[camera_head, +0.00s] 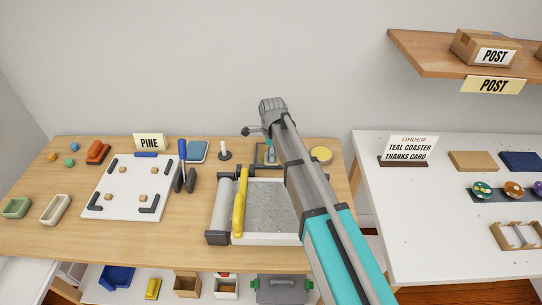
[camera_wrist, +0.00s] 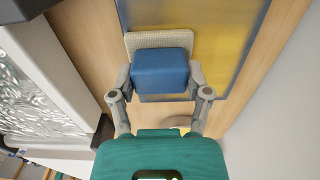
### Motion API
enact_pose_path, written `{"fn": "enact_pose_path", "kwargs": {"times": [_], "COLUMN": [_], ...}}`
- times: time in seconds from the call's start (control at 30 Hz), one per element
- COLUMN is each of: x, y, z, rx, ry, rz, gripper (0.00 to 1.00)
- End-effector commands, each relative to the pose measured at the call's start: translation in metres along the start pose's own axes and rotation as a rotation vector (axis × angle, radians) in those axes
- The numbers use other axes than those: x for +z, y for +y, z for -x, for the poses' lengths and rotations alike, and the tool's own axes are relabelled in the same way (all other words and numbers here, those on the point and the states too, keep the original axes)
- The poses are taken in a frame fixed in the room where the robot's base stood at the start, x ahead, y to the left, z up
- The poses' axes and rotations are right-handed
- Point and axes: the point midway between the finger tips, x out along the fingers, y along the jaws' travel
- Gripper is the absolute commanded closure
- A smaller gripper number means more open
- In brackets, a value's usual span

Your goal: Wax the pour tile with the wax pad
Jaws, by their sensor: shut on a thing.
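My gripper (camera_wrist: 160,82) is shut on the blue block of the wax pad (camera_wrist: 160,68), one finger on each side. A pale woven layer shows under the block. The pad is over or on a flat panel with a yellow middle and grey-blue border (camera_wrist: 262,22), which looks like the pour tile. Whether the pad touches it cannot be told. In the head view the dark-edged panel (camera_head: 261,150) and the blue of the pad (camera_head: 271,155) show at the back of the wooden table, partly hidden by my arm.
A grey-filled tray with a roller (camera_head: 222,205) and yellow handle (camera_head: 240,203) stands in front of the panel. A round yellow thing (camera_head: 321,154) lies to its right. A white board with black corners (camera_head: 104,198) is at left. A white table (camera_head: 430,205) stands right.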

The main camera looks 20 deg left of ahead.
Motion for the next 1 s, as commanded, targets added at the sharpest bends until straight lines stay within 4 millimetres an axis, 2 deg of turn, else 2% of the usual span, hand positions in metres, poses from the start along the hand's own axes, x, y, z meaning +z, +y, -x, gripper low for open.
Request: {"fn": "enact_pose_path", "kwargs": {"times": [0.2,0.67,1.0], "x": [0.0,0.0,0.0], "y": [-0.011,-0.013,-0.032], "z": [0.001,0.001,0.0], "rx": [0.0,0.001,0.001], "ry": [0.0,0.001,0.001], "rz": [0.0,0.0,-0.001], "gripper": [0.75,0.75,0.75]}}
